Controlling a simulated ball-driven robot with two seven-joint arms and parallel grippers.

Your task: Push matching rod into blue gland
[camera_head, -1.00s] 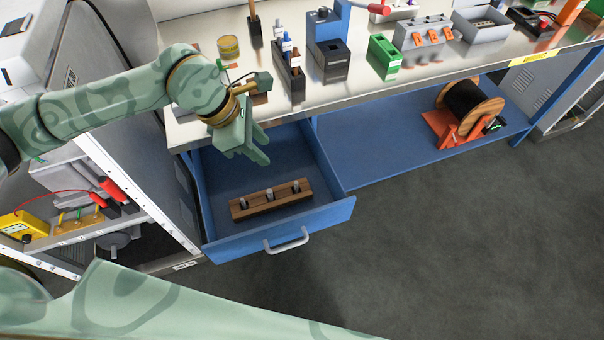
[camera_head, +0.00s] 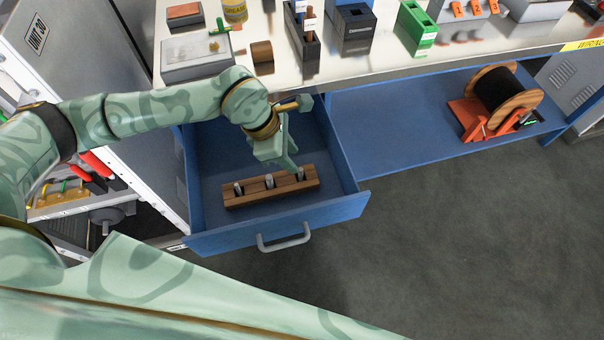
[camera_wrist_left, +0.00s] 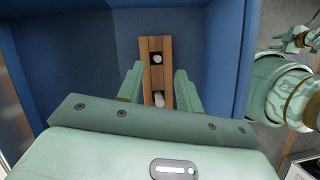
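A wooden block (camera_head: 247,199) lies in the open drawer and holds three short grey rods upright: a left one (camera_head: 239,188), a middle one (camera_head: 269,181) and a right one (camera_head: 300,174). My left gripper (camera_head: 292,170) is low in the drawer by the right end of the block. In the left wrist view its fingers (camera_wrist_left: 160,92) are spread, with the block (camera_wrist_left: 168,80) between them and nothing clamped. Two rods show there, one pale near the fingers (camera_wrist_left: 159,99). A blue block (camera_head: 352,5) is cut by the top edge; I cannot tell if it is the gland.
The blue drawer's front wall (camera_head: 215,238) and handle (camera_head: 284,238) stand out from the bench. Above are a black holder (camera_head: 304,48), a green box (camera_head: 415,28) and a grey box (camera_head: 197,55). A cable reel (camera_head: 498,95) sits on the lower shelf.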

